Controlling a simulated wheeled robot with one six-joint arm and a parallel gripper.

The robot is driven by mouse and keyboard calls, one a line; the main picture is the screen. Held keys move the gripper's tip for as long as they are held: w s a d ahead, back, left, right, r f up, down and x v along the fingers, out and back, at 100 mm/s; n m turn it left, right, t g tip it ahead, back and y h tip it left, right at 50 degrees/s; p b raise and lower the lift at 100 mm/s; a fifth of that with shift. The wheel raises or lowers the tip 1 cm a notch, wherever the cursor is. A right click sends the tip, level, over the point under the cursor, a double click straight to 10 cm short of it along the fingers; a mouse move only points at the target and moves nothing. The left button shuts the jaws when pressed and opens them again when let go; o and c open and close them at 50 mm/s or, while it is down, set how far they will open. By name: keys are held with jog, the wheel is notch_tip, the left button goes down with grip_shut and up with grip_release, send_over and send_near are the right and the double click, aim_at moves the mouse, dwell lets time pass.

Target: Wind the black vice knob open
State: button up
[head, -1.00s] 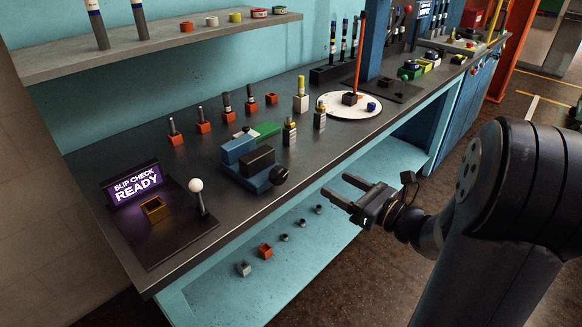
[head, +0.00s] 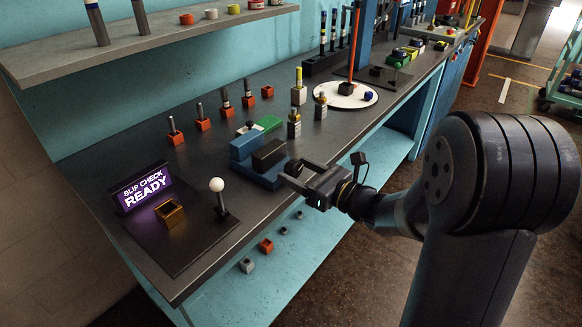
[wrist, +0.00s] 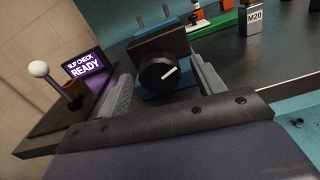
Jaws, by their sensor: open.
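The black vice knob (wrist: 160,74) faces me in the wrist view, round with a white pointer line. It sits on the front of the vice, which has a black block (head: 268,154) and a blue body (head: 243,146). My gripper (head: 291,174) is open at the front of the vice. In the wrist view its fingers stand on either side of the knob, apart from it as far as I can see. In the head view my gripper mostly hides the knob.
A white ball-topped lever (head: 217,185) and a brass-coloured socket (head: 170,213) stand left, by the lit "SLIP CHECK READY" sign (head: 142,187). Metal fittings (head: 294,124) stand behind the vice. A lower shelf (head: 224,287) holds small parts. Open floor lies right of the bench.

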jog(key=shift+x, duration=1.4)
jog(key=shift+c, duration=0.2)
jog(key=c, duration=0.9)
jog(key=shift+f+b, duration=0.1)
jog(key=shift+b, duration=0.2)
